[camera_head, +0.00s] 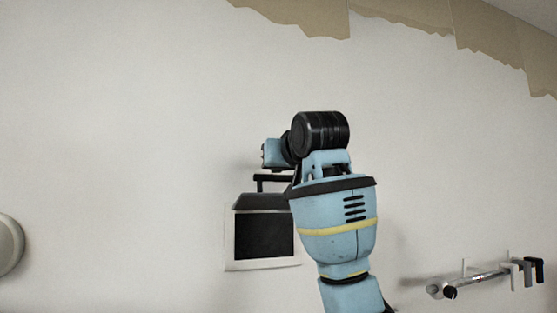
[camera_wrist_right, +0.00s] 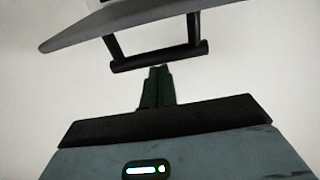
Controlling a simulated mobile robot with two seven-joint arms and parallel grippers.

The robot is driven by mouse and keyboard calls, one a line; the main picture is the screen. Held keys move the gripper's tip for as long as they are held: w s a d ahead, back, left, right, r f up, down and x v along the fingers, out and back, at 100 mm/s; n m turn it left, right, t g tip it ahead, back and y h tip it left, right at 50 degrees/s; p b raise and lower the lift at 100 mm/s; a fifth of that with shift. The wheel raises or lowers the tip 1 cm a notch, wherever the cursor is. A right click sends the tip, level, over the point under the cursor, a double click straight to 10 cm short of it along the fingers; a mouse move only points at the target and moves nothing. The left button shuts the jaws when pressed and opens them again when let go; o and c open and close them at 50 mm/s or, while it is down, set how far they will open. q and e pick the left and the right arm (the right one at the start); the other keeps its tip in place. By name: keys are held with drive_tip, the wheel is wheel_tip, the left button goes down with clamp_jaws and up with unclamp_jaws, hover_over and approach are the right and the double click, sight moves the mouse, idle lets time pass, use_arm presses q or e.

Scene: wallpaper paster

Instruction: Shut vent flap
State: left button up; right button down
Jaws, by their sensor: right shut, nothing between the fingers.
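The vent (camera_head: 229,240) is on the wall, with a pale frame around a dark square opening. Its grey flap (camera_head: 257,201) is at the top edge, swung up and out, so the opening shows below it. A black bar handle (camera_head: 271,178) stands out from the flap. In the right wrist view, the flap (camera_wrist_right: 150,18) is at the top and the handle (camera_wrist_right: 158,60) hangs before my right gripper (camera_wrist_right: 157,72). That gripper is shut and empty, its tips close to the handle's bar; contact cannot be told. My right arm covers the vent's right side in the head view.
A wall rack (camera_head: 525,270) with hooks and a roller-like tool (camera_head: 470,281) is at the lower right. A round pale object (camera_head: 8,245) is at the left edge. Torn tan wallpaper (camera_head: 400,12) runs along the top. The wall between is bare.

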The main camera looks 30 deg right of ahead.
drive_tip(key=shift+s+a+f, duration=0.1)
drive_tip(key=shift+s+f, duration=0.05)
drive_tip(key=shift+f, duration=0.15)
idle(0.4)
use_arm(q)
drive_tip(key=shift+s+d, duration=0.15)
drive_tip(key=shift+s, duration=0.1)
use_arm(e)
drive_tip(key=shift+s+f+t, duration=0.1)
drive_tip(key=shift+s+t, duration=0.15)
drive_tip(key=shift+t, duration=0.15)
